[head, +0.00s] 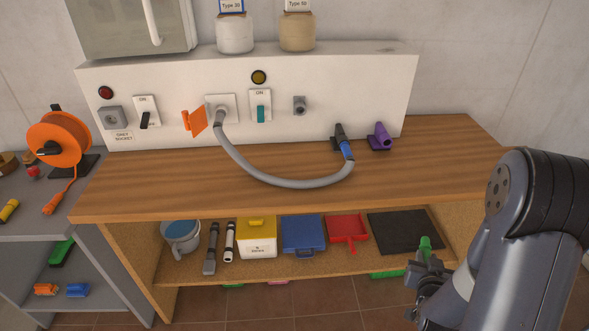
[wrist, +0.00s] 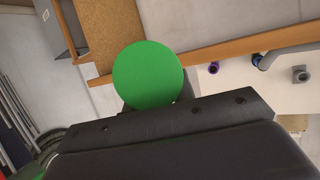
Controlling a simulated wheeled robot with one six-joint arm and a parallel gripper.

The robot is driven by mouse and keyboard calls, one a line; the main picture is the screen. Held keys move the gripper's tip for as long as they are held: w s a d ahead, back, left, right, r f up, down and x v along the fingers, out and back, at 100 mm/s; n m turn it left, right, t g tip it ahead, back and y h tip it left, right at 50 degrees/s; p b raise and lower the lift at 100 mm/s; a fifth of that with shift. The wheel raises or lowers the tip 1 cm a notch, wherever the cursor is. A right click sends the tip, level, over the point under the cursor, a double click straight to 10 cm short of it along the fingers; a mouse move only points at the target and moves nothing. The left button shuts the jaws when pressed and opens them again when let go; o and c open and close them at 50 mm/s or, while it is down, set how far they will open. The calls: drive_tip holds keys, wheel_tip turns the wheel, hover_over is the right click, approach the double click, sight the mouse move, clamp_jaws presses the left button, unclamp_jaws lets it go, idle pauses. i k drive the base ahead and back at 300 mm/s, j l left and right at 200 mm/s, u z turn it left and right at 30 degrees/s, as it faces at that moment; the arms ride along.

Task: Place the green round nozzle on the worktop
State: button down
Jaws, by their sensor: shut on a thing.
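The green round nozzle (head: 426,246) is in my gripper (head: 425,266), in front of the lower shelf at the right in the head view. In the wrist view the nozzle (wrist: 148,76) shows as a green disc above the dark gripper body, which hides its lower edge. My gripper is shut on it. The wooden worktop (head: 270,192) lies above and to the left of the gripper in the head view. The fingertips are small and partly hidden.
A grey hose (head: 270,178) with a blue end (head: 346,150) rests on the worktop. A purple nozzle (head: 382,136) stands at its back right. The worktop's front and right parts are clear. The lower shelf holds a black mat (head: 405,231), a red dustpan (head: 347,229) and a blue case (head: 303,234).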

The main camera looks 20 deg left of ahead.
sight(158, 191)
drive_tip(key=k+j, duration=0.1)
drive_tip(key=j, duration=0.3)
drive_tip(key=k+j+z, duration=0.1)
drive_tip(key=j, duration=0.3)
drive_tip(key=k+j, duration=0.1)
drive_tip(key=j, duration=0.25)
drive_tip(key=k+j, duration=0.1)
drive_tip(key=j, duration=0.3)
drive_tip(key=k+j+z, duration=0.1)
drive_tip(key=j, duration=0.3)
